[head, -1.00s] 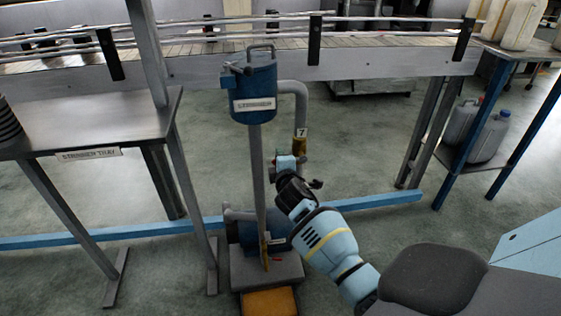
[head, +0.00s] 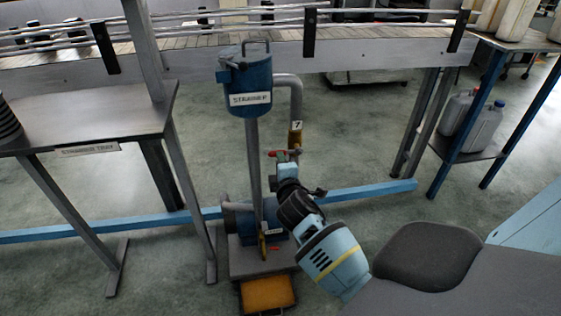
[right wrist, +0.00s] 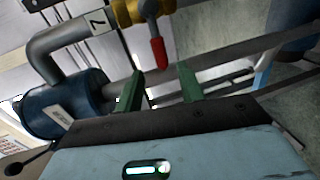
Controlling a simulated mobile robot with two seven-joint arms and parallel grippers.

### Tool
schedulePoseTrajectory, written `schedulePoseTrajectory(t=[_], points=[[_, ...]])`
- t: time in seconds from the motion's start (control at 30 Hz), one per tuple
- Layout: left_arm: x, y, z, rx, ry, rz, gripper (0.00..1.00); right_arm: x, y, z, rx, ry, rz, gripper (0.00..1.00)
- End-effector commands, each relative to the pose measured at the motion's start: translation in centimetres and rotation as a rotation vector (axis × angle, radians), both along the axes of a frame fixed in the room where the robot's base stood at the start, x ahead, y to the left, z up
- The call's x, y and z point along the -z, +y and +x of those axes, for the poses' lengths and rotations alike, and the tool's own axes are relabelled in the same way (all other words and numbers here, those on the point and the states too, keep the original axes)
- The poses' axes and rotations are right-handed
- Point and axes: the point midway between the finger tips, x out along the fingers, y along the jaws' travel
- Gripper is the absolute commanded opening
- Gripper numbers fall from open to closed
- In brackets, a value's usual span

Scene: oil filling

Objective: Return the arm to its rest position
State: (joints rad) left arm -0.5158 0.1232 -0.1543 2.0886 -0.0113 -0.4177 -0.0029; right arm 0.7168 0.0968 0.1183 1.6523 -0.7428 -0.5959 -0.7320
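My right arm (head: 325,245) reaches in from the lower right in the head view, bent over the floor beside the strainer stand. My right gripper (right wrist: 162,78) shows two green fingers spread apart in the right wrist view, with nothing between them. A valve with a red handle (right wrist: 158,53) is just beyond the fingertips and looks clear of them. In the head view the red handle (head: 278,153) shows beside the gripper's end, below the yellow valve body (head: 295,134) tagged 7. My left gripper is not in view.
The blue strainer (head: 246,85) stands on a post above a pump base with an orange tray (head: 267,293). A strainer tray table (head: 85,115) is at left, a conveyor (head: 380,52) behind. A blue-legged rack with jugs (head: 484,128) is at right. Open floor lies between.

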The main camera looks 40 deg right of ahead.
Motion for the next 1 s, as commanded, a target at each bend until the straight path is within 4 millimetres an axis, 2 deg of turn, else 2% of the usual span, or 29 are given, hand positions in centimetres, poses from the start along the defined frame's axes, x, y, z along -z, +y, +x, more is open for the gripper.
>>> schedulePoseTrajectory(t=[0.43, 0.57, 0.67, 0.77, 0.9, 0.97, 1.0], points=[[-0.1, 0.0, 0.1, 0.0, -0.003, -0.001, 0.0, 0.2, 0.0, -0.1, -0.002, 0.001, 0.004, 0.38], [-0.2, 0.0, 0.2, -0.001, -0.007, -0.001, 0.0, 2.3, 0.9, -1.5, -0.018, 0.017, 0.047, 0.38], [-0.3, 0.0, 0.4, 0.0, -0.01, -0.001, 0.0, 5.7, 2.4, -4.3, -0.044, 0.042, 0.135, 0.38], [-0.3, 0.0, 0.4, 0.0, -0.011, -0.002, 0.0, 9.8, 4.6, -8.5, -0.069, 0.078, 0.263, 0.38], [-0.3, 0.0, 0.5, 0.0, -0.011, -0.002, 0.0, 14.8, 7.9, -15.2, -0.081, 0.133, 0.464, 0.38], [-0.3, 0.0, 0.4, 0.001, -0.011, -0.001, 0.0, 16.5, 9.3, -18.2, -0.079, 0.158, 0.553, 0.38], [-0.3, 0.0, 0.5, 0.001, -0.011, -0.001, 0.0, 17.5, 10.3, -20.3, -0.071, 0.175, 0.613, 0.38]])
